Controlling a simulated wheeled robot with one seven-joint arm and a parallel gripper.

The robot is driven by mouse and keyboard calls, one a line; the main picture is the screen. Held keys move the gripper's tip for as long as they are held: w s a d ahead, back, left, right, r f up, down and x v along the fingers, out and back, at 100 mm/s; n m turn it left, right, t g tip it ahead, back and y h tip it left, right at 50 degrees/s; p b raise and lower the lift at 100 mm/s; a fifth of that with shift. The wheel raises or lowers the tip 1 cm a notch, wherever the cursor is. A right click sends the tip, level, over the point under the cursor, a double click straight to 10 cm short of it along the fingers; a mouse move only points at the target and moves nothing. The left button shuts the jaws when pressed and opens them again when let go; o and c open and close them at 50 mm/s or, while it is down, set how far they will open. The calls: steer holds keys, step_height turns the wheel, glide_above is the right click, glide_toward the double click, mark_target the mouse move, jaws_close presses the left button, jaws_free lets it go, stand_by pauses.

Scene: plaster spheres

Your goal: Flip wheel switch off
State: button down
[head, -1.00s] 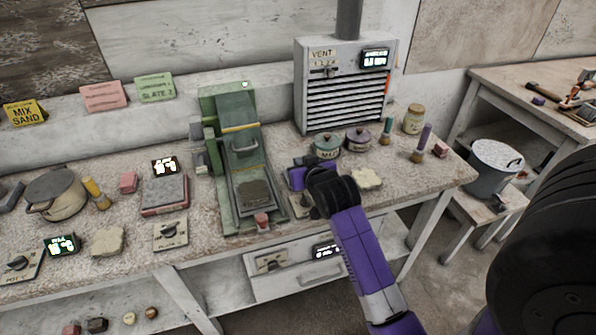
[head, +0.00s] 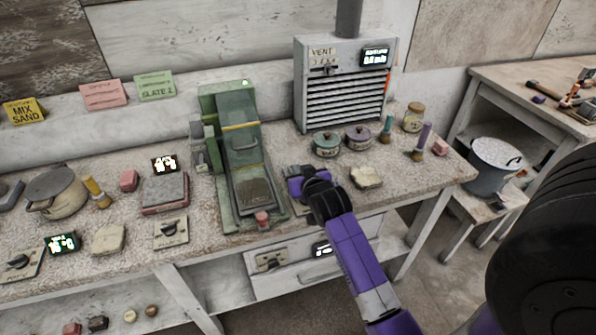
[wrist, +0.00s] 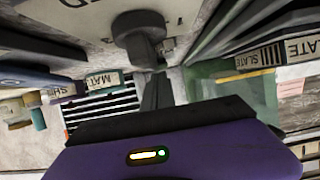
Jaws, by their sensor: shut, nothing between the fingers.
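A wheel switch, a dark rotary knob (wrist: 140,28) on a pale lettered plate (wrist: 185,18), fills the top of the wrist view. Its lettering is too cropped to read. My gripper (wrist: 157,92) is shut and empty, its narrow dark fingers close to the knob; I cannot tell whether they touch it. In the head view my purple gripper hand (head: 298,184) is low over the bench, just right of the green machine (head: 245,165). My arm and hand hide most of the plate there.
Two lidded pots (head: 326,144) and a louvred vent box (head: 345,85) stand behind my gripper. A pale lump (head: 366,176) lies to its right. Other knob plates (head: 171,232) sit to the left. A drawer with a knob (head: 270,261) is below the bench edge.

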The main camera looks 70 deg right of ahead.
steer(key=shift+s+a+f+h+b, duration=0.1)
steer(key=shift+f+h+b, duration=0.2)
steer(key=shift+f+b, duration=0.6)
steer(key=shift+r+t, duration=0.3)
steer(key=shift+r, duration=0.3)
steer(key=shift+r+p, duration=0.7)
steer(key=shift+p, duration=0.05)
